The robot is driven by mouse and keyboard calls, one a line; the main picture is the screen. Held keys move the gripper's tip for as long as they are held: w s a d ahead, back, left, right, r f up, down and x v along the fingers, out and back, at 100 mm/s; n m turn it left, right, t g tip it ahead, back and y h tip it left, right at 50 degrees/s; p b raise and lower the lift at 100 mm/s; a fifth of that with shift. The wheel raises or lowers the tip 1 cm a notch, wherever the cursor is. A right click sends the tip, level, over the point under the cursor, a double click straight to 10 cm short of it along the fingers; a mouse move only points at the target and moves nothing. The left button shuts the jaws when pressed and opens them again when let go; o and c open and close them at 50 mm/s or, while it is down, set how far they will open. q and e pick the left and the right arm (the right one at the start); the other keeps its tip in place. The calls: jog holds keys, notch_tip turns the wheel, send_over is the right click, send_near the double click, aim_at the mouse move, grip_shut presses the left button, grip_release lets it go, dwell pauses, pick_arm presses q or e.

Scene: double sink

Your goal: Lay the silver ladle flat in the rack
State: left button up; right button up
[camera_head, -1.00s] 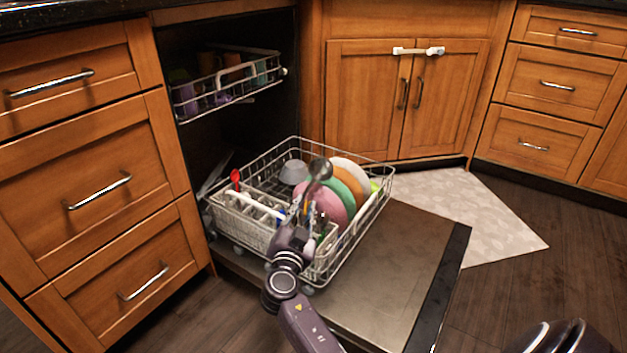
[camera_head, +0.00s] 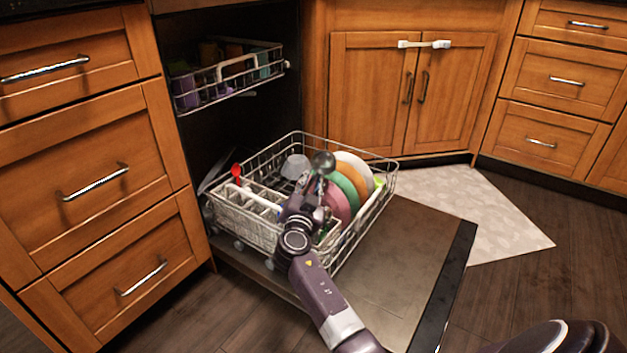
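The silver ladle (camera_head: 323,162) shows as a round, shiny bowl, with its handle running down toward my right gripper. My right gripper (camera_head: 308,192) is over the near part of the lower dishwasher rack (camera_head: 345,258) and appears shut on the ladle's handle. The ladle stands tilted, bowl end up, in front of the plates. The fingertips are small and partly hidden by the wrist, and so is the lower handle. My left gripper is not in view.
Pink (camera_head: 337,205), green and orange plates stand upright in the rack's right part. A clear bowl (camera_head: 295,167) sits behind the gripper. A cutlery basket (camera_head: 250,200) with a red-topped utensil (camera_head: 236,170) is at left. The open dishwasher door (camera_head: 400,265) is bare at right.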

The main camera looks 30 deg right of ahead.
grip_shut()
